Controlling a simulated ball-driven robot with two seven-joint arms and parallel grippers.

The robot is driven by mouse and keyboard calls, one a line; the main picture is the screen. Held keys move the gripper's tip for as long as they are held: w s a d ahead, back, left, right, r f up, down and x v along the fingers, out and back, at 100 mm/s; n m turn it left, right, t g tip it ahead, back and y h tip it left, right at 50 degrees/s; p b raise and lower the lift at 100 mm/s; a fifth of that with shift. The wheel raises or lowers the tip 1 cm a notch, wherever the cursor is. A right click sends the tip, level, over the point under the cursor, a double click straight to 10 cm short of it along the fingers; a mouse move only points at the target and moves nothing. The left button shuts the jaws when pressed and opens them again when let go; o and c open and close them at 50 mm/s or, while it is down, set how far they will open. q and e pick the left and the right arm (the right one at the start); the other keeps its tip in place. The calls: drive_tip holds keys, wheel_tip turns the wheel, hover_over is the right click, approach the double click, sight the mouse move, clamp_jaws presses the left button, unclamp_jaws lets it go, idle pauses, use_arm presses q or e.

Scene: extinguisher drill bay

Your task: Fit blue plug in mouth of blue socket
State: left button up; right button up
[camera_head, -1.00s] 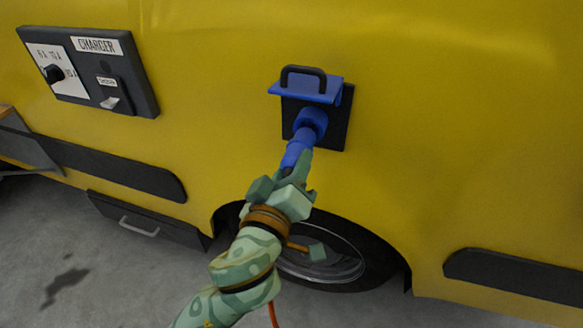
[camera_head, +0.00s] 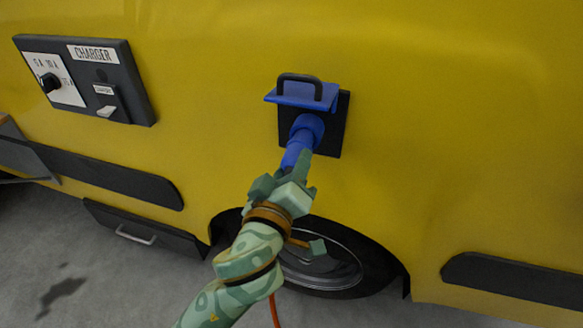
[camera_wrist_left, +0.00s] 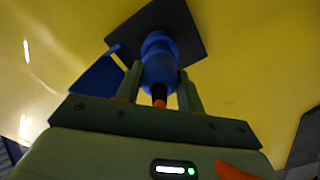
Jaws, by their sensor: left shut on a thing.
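The blue plug (camera_head: 296,155) is held by my left gripper (camera_head: 297,172), which is shut on it. The plug points up into the blue socket (camera_head: 308,127) on the yellow vehicle side. The two meet with no gap that I can see, but how deep the plug sits is hidden. The socket's blue lid (camera_head: 305,97) stands raised above it, with a black handle. In the left wrist view the plug (camera_wrist_left: 158,80) lies between the fingers, in line with the socket on its dark plate (camera_wrist_left: 187,32). My right gripper is not in view.
A dark charger panel (camera_head: 86,80) with a knob is on the vehicle at upper left. A wheel (camera_head: 318,265) is below the socket. An orange cable (camera_head: 274,310) hangs below my left arm. Black trim strips flank the wheel. The yellow panel right of the socket is clear.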

use_arm(q)
drive_tip(key=shift+x, duration=1.4)
drive_tip(key=o, duration=1.2)
drive_tip(key=shift+c, duration=0.2)
